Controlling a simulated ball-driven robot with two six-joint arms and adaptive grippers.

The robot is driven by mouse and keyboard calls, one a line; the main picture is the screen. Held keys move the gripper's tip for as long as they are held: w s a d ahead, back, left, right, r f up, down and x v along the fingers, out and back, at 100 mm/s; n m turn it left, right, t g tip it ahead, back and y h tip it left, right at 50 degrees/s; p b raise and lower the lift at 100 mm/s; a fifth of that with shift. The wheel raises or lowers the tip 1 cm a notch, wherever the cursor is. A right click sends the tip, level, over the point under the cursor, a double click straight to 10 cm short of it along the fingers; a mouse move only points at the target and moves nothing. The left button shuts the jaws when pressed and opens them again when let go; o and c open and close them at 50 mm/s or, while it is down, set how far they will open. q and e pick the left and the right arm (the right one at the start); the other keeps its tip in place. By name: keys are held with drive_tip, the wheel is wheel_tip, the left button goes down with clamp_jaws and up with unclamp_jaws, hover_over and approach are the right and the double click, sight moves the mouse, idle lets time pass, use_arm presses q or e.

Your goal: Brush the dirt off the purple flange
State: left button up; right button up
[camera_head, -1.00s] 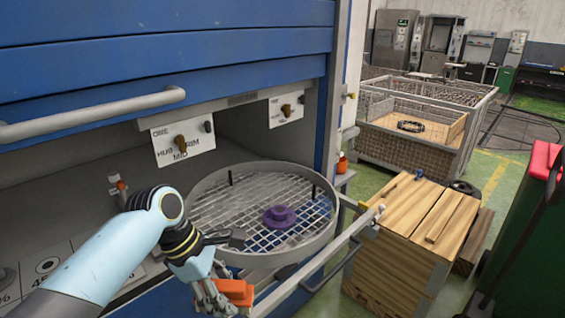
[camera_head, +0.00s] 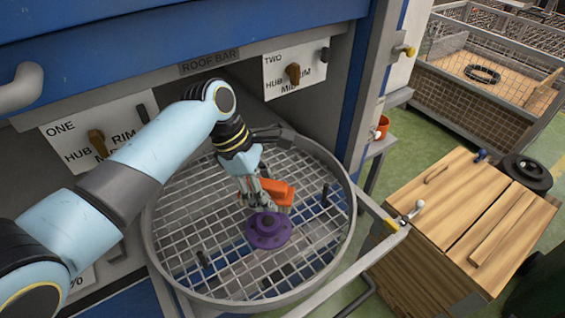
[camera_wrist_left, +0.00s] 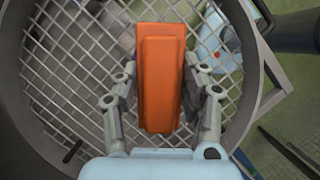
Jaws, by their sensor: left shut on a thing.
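The purple flange (camera_head: 268,232) lies flat on the wire grid of a round turntable basket (camera_head: 350,232), near its middle. My left gripper (camera_head: 257,197) is shut on an orange brush (camera_head: 278,190) with tan bristles, just above and behind the flange. The bristles are at or very near the flange's far side; I cannot tell whether they touch. Dirt on the flange is too small to make out. My right gripper is out of view.
A blue cabinet (camera_head: 130,30) with a low roof bar stands over the turntable's back. Short dark posts (camera_head: 325,195) rise from the grid. A rail (camera_head: 345,275) runs along the front right. A wooden crate (camera_head: 465,220) and a wire cage (camera_head: 490,85) stand at the right.

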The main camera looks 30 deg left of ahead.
sight(275, 222)
use_arm(q)
drive_tip(key=shift+w+f, duration=0.15)
drive_tip(key=shift+w, duration=0.15)
drive_tip(key=shift+s+f, duration=0.35)
drive_tip(key=shift+f, duration=0.05)
wheel_tip(275, 222, down, 2)
drive_tip(key=shift+f+b, duration=0.15)
drive_tip(key=shift+b, duration=0.65)
wheel_tip(275, 222, down, 3)
drive_tip(key=b, duration=0.3)
drive_tip(key=shift+w, duration=0.1)
drive_tip(key=shift+f+b, duration=0.1)
drive_tip(key=shift+b, duration=0.3)
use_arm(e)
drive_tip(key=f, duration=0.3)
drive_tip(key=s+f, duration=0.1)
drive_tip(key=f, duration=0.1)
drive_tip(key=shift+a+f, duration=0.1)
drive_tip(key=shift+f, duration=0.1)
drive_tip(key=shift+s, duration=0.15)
use_arm(q)
drive_tip(key=shift+f, duration=0.55)
